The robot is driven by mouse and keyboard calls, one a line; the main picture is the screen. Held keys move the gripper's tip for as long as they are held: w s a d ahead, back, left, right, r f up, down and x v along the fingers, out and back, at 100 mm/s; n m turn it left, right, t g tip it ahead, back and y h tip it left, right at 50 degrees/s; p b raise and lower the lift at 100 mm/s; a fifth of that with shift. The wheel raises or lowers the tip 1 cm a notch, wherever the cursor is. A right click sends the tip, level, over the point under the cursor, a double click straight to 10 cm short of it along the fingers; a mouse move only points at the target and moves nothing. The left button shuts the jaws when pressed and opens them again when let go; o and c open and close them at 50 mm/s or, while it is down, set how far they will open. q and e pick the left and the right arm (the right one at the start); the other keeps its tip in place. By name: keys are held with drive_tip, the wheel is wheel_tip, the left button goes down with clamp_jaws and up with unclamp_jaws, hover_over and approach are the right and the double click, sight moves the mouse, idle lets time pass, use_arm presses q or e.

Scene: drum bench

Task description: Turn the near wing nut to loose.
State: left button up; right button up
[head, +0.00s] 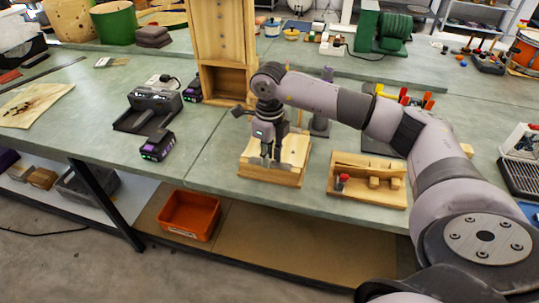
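My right gripper (271,161) points down over a light wooden block (291,180) near the front edge of the green bench. Its fingertips are low, at or just above the block's top. The fingers are dark and small here, and I cannot tell whether they are apart or closed on something. I cannot make out a wing nut; it may be hidden behind the fingers. My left gripper is out of view.
A wooden tray (343,194) with a red-topped piece is right of the block. A wooden drawer cabinet (222,45) stands behind. A black charger (148,108) and a battery pack (157,146) lie to the left. The bench between them and the block is clear.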

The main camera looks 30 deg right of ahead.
clamp_jaws()
drive_tip(key=shift+r, duration=0.1)
idle(1.2)
drive_tip(key=shift+o, duration=1.5)
unclamp_jaws()
wheel_tip(320, 180, up, 12)
drive_tip(key=shift+c, duration=0.3)
